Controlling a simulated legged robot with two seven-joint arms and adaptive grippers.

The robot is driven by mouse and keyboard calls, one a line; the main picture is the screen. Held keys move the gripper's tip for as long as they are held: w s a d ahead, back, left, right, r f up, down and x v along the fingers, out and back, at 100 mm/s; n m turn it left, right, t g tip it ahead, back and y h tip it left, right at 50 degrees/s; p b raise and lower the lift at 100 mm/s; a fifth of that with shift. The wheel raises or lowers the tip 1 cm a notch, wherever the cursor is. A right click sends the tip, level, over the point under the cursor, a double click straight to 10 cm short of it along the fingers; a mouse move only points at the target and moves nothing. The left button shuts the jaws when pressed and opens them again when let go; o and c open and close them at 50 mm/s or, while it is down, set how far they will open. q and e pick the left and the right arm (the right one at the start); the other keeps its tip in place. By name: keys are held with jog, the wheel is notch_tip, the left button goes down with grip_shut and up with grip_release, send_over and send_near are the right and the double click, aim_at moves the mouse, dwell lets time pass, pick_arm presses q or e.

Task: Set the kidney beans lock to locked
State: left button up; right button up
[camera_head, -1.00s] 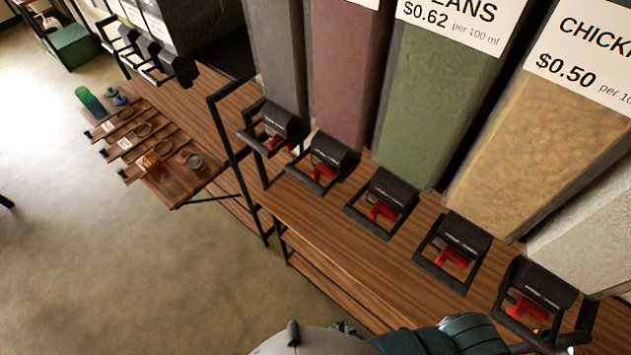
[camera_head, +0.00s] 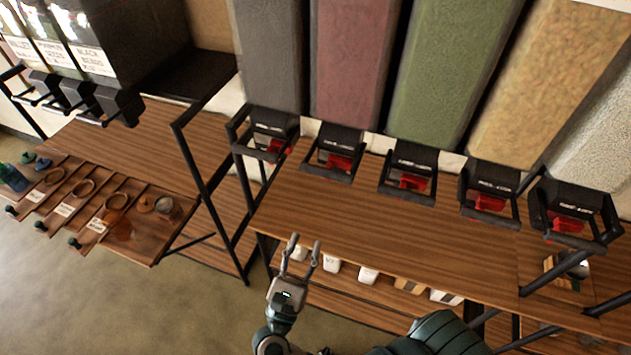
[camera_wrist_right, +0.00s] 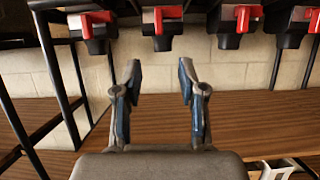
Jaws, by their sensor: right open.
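The reddish-filled dispenser (camera_head: 352,60), second from the left in the head view, best fits kidney beans by colour; its label is out of view. Its black spout with a frame handle holds a red lock lever (camera_head: 338,164). In the wrist view, a red lever (camera_wrist_right: 162,15), second from the left, is ahead of and above the fingers. My right gripper (camera_head: 305,240) is open and empty, below and in front of the spouts at the shelf's front edge. It also shows in the wrist view (camera_wrist_right: 159,70), fingers apart, touching nothing. My left gripper is not in view.
Neighbouring spouts with red levers stand close on both sides, one under the green-filled dispenser (camera_head: 455,70). The wooden shelf (camera_head: 330,215) below them is mostly clear. A black frame post (camera_head: 205,175) stands to the left. White containers (camera_head: 368,275) sit on the lower shelf.

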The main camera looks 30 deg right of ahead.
jog(key=p+x, duration=0.4)
jog(key=x, duration=1.2)
jog(key=shift+w+d+r+p, duration=0.1)
jog(key=shift+d+p, duration=0.15)
jog(key=shift+p, duration=0.05)
jog(key=shift+w+a, duration=0.1)
jog(key=shift+a, duration=0.25)
grip_shut()
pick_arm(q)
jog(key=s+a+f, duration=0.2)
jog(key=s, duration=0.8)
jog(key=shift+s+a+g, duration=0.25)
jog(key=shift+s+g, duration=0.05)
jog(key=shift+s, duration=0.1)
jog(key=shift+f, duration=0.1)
